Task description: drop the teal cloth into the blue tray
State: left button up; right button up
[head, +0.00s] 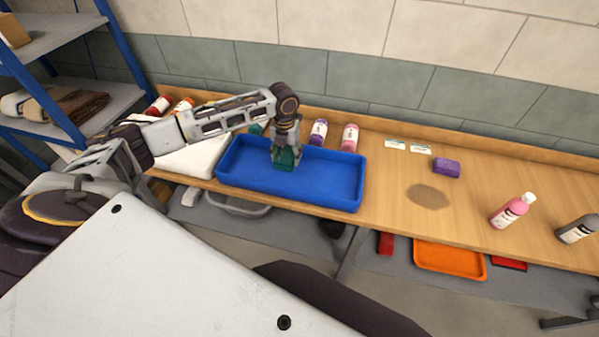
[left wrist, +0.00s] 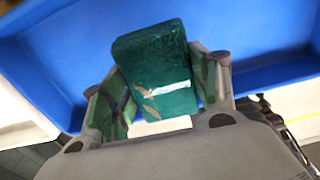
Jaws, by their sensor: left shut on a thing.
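The teal cloth (head: 286,160) is a small folded block. My left gripper (head: 285,153) is shut on it, over the left part of the blue tray (head: 330,202). In the left wrist view the cloth (left wrist: 158,68) sits between the two fingers (left wrist: 162,95), with the blue tray (left wrist: 255,35) behind it. I cannot tell whether the cloth touches the tray floor. The rest of the tray looks empty. My right gripper is not in view.
A white folded towel (head: 190,152) lies left of the tray. Bottles, including a purple one (head: 318,132) and a pink one (head: 349,138), stand behind it. A purple block (head: 446,168) and a pink bottle (head: 512,210) are to the right. An orange tray (head: 450,260) is below the bench.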

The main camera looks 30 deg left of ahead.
pick_arm(q)
jog(key=shift+f, duration=0.9)
jog(key=shift+f+b, duration=0.8)
jog(key=shift+b, duration=0.45)
jog(key=o, duration=1.1)
jog(key=shift+o, duration=0.2)
